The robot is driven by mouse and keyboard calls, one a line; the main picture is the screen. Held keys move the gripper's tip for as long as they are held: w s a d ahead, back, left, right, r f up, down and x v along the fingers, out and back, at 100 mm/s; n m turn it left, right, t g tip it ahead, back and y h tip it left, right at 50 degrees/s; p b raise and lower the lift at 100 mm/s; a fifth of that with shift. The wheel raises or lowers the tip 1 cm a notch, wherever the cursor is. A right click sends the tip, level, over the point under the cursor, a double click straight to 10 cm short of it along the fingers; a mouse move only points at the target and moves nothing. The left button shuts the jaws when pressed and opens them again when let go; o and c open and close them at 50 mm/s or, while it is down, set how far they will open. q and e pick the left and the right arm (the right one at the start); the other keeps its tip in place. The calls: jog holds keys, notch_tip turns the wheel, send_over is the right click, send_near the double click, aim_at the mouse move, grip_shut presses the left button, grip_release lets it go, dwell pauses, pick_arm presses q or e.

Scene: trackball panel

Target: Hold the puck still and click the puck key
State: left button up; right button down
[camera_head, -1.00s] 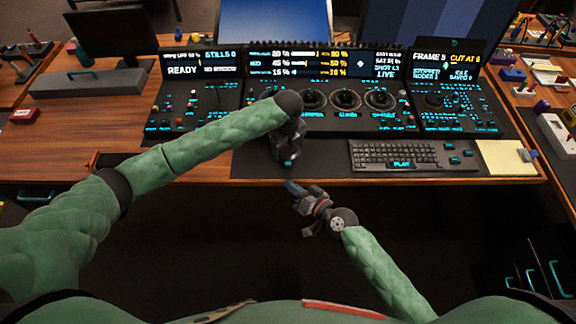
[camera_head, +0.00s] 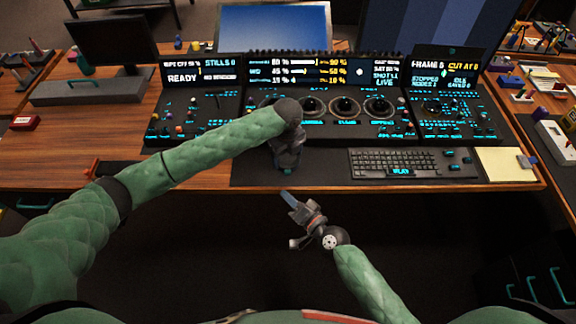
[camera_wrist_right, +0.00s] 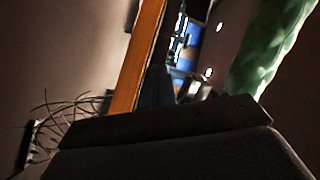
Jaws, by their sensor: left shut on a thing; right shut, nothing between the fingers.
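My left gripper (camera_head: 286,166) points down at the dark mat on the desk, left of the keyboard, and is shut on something. The puck is not clearly visible; the gripper and wrist cover that spot, so I cannot make out what is between the fingers. The puck key cannot be told apart there either. My right gripper (camera_head: 289,198) is shut and empty, in front of the desk edge and below the left gripper in the head view. Its bluish tip points up and left, apart from the desk. The right wrist view shows no puck or key.
A keyboard (camera_head: 412,163) lies on the dark mat, right of my left gripper. A console with trackballs (camera_head: 345,107) stands behind. A yellow notepad (camera_head: 503,161) lies at the right. The wooden desk edge (camera_wrist_right: 140,55) and my green arm show in the right wrist view.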

aim_at(288, 174)
jog(key=s+m+t+h, duration=0.2)
jog(key=s+m+h, duration=0.2)
jog(key=m, duration=1.2)
jog(key=s+m+t+h, duration=0.2)
jog(key=s+m+h, duration=0.2)
jog(key=m, duration=1.2)
jog(key=h, duration=0.2)
jog(key=shift+s+f+t+h, duration=0.15)
jog(key=shift+f+t+h, duration=0.15)
jog(key=shift+t, duration=0.1)
jog(key=w, duration=1.4)
jog(key=shift+a, duration=0.1)
